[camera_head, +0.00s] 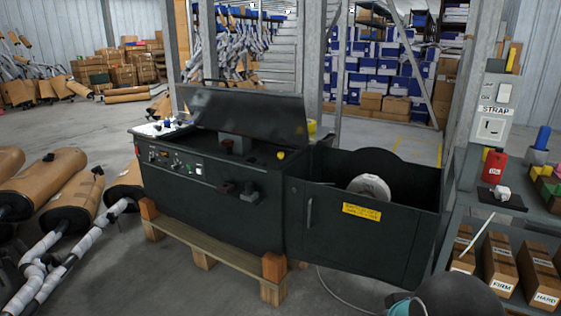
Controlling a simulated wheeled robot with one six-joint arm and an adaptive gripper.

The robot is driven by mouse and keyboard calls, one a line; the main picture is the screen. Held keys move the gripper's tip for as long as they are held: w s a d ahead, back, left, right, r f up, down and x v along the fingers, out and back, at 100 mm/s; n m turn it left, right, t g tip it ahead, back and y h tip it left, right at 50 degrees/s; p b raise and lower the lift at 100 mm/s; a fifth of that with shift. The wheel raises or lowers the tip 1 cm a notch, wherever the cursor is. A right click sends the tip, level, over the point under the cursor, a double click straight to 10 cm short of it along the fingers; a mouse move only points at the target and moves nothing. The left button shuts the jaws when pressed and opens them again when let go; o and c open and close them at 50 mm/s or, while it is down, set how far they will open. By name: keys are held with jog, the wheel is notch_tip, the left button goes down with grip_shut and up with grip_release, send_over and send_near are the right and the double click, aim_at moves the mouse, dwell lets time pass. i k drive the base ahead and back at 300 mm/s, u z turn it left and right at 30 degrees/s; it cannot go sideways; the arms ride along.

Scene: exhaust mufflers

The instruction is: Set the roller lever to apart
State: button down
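A dark green strapping machine (225,215) stands in the middle, with its black lid raised. A small yellow knob (281,154) sits on its top near the right end; it may be the roller lever, but I cannot tell, and its setting is too small to read. Two small dark blocks or knobs, one reddish (228,187) and one black (247,191), stick out from the front. A dark rounded part with teal at the bottom right appears to be my arm. My gripper's fingers are not in view.
An open bin (360,235) with a white reel (370,188) adjoins the machine's right side. A wooden pallet (215,250) lies underneath. Wrapped mufflers (75,205) crowd the left. A shelf with boxes (497,262) and a STRAP switch panel (491,127) stand right.

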aim_at(280, 154)
jog(key=k, duration=0.65)
jog(key=u, duration=0.3)
jog(key=i, duration=1.8)
jog(key=z, duration=0.65)
